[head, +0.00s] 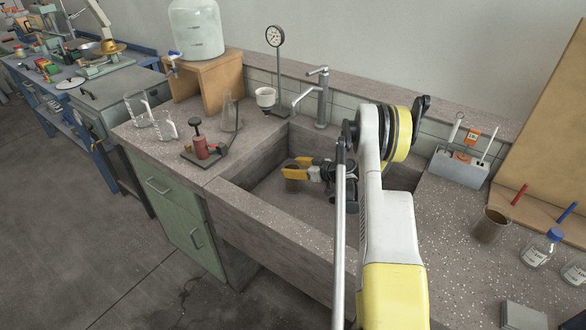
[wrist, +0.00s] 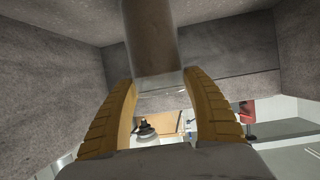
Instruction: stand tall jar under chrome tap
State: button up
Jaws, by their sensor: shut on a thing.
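The chrome tap (head: 318,95) stands at the back rim of the stone sink (head: 262,212), its spout reaching left and forward. My gripper (head: 297,169) is down inside the sink, its yellow fingers shut on the tall jar (head: 291,173). In the head view the jar is small, brownish and partly hidden by the fingers; it appears below the spout in the picture. In the wrist view the jar (wrist: 152,45), brown with a clear glass end, lies between the two finger pads (wrist: 163,85). I cannot tell whether it touches the sink floor.
Right are a brown-filled beaker (head: 491,226), labelled bottles (head: 538,250) and a grey rack (head: 459,168). Sink walls surround my gripper.

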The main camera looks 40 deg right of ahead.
jog(key=o, duration=1.4)
jog(key=shift+f, duration=0.1)
jog(key=shift+r, duration=0.2)
jog(key=p+v, duration=0.3)
jog(key=v, duration=0.4)
jog(key=s+a+r+m+g, duration=0.15)
jog(key=a+r+g, duration=0.25)
jog(key=a+r, duration=1.6)
jog(key=s+a+r+g+h, duration=0.2)
jog(key=s+a+r, duration=0.4)
jog(key=s+a, duration=0.65)
jog(key=s, duration=0.5)
jog(key=s+a+m+h, duration=0.1)
jog(key=s+a, duration=0.1)
jog(key=s, duration=0.6)
jog(key=shift+a+h, duration=0.3)
jog(key=shift+a, duration=0.05)
